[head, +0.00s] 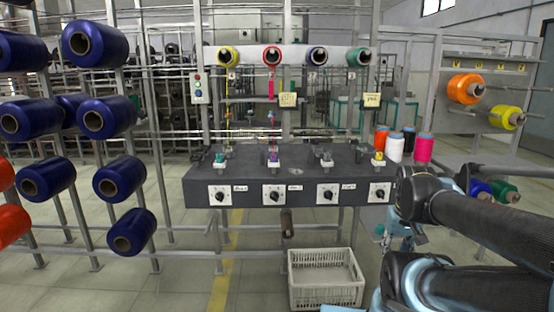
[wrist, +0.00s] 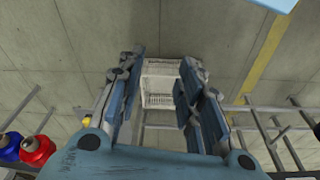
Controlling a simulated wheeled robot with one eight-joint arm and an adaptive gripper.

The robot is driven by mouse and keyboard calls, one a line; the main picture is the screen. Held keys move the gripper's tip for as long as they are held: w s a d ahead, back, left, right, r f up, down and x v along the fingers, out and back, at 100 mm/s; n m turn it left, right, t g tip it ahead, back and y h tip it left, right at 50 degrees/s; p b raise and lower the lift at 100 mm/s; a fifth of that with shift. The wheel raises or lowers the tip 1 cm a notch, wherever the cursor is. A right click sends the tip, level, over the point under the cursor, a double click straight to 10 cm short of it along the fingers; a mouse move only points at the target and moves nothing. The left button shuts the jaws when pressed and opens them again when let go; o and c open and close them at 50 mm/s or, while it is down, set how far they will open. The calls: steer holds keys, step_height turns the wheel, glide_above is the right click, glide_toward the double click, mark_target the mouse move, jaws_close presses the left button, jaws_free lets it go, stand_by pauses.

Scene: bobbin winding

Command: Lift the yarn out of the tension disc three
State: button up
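The dark bench (head: 300,185) carries a row of small tension disc units. The third unit from the left (head: 326,159) is pale grey, above the third dial plate (head: 327,194). I cannot make out any yarn in it at this size. My gripper (wrist: 163,68) is open and empty in the wrist view, pointing down toward the floor, away from the disc units. In the head view my arm fills the lower right, and I cannot make out the fingers there.
A white crate (head: 326,279) stands on the floor below the bench; it shows between my fingers in the wrist view (wrist: 160,84). Cones, including a pink one (head: 423,148), stand at the bench's right end. A rack of blue packages (head: 121,178) stands at left.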

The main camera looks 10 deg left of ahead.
mark_target(274, 159)
steer(key=shift+w+a, duration=0.1)
steer(key=shift+w, duration=0.15)
